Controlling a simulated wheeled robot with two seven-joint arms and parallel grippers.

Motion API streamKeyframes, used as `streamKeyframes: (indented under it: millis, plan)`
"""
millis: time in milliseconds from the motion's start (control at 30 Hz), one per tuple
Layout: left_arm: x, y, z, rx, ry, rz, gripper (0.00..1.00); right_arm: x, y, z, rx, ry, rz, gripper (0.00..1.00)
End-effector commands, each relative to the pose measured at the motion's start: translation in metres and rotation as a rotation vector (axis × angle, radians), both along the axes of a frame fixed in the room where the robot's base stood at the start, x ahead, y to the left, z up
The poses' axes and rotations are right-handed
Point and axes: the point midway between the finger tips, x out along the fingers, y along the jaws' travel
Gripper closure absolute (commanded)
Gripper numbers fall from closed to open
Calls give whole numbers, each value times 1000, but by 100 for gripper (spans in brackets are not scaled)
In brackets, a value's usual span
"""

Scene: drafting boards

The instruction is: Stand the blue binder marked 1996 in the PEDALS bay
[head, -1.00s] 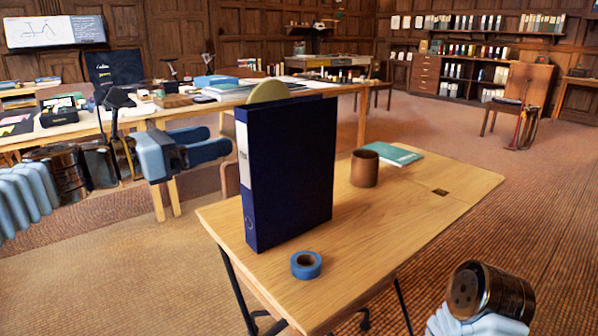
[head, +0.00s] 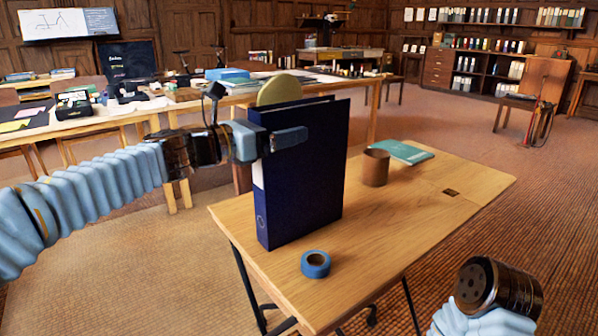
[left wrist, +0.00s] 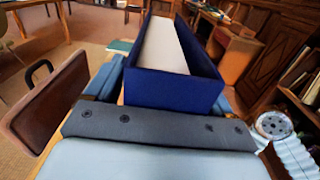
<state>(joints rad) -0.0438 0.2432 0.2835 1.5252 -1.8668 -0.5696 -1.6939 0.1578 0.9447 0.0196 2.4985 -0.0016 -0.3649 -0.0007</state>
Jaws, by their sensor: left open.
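The blue binder (head: 305,190) stands upright on the small wooden table, its pale spine label partly covered by my left gripper (head: 284,130). The year on it cannot be read. One open finger lies across the binder's near cover; the other is hidden behind it. In the left wrist view the binder (left wrist: 172,88), with white paper inside, is between the spread fingers of my left gripper (left wrist: 163,95). I cannot tell if they touch it. My right arm shows at lower right, its gripper out of view. No PEDALS marking is legible.
On the table (head: 440,208) are a blue tape roll (head: 315,264), a brown cup (head: 375,167) and a teal book (head: 402,151). A round-backed chair (head: 279,90) is behind the binder.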

Motion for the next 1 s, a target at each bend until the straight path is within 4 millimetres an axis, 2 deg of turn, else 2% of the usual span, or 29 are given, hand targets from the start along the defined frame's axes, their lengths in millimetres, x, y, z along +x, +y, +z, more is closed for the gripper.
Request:
streamKeyframes:
  millis: [67, 600, 1000]
  plan:
    - [0, 0, 0, 0, 0, 0, 17, 0, 0, 0, 0, 0, 0, 17]
    - [0, 1, 0, -1, 1, 0, 98, 0, 0, 0, 0, 0, 0, 17]
    - [-1, 1, 1, -2, -1, 0, 100, 0, 0, 0, 0, 0, 0, 17]
